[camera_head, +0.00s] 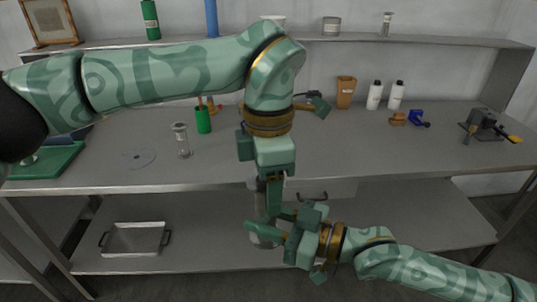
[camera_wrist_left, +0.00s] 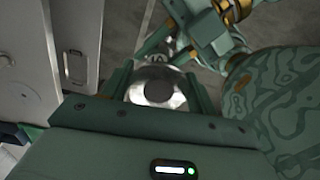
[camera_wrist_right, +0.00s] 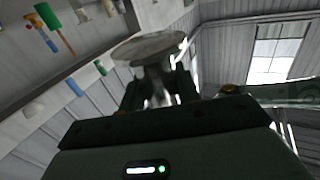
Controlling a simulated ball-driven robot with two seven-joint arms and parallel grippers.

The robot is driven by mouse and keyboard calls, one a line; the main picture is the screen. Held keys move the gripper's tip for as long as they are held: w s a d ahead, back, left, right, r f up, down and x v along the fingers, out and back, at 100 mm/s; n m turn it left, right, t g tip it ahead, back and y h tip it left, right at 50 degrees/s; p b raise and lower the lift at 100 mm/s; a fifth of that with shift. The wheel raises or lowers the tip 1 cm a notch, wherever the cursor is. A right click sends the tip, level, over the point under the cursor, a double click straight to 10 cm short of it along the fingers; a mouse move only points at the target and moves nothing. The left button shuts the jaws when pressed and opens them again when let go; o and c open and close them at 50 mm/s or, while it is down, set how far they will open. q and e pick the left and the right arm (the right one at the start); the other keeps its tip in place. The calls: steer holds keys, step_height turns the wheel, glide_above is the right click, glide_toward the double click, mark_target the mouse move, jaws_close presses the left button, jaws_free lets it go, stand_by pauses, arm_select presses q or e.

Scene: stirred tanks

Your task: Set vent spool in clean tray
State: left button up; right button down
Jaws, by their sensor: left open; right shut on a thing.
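A grey metal spool (camera_head: 262,237) with round end flanges, which I take as the vent spool, is in front of the bench. My right gripper (camera_head: 268,222) is shut on it. One flange (camera_wrist_right: 150,48) shows beyond the right fingers in the right wrist view. My left gripper (camera_head: 268,203) points down from above, open, and the round metal end (camera_wrist_left: 158,86) lies between its fingers in the left wrist view. I cannot tell whether they touch it. A shallow metal tray (camera_head: 135,225) with side handles, likely the clean tray, sits empty on the lower shelf at left.
The bench top (camera_head: 330,150) is clear in the middle. A small flanged piece (camera_head: 183,141), a flat disc (camera_head: 141,158) and a green cup (camera_head: 203,119) stand at left. White bottles (camera_head: 375,95), a blue clamp (camera_head: 419,118) and a vise (camera_head: 485,124) are at right.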

arm_select(q)
steer(key=shift+f, duration=0.85)
steer(key=c, duration=0.7)
steer(key=shift+c, duration=0.4)
arm_select(e)
steer(key=c, duration=0.9)
jaws_free()
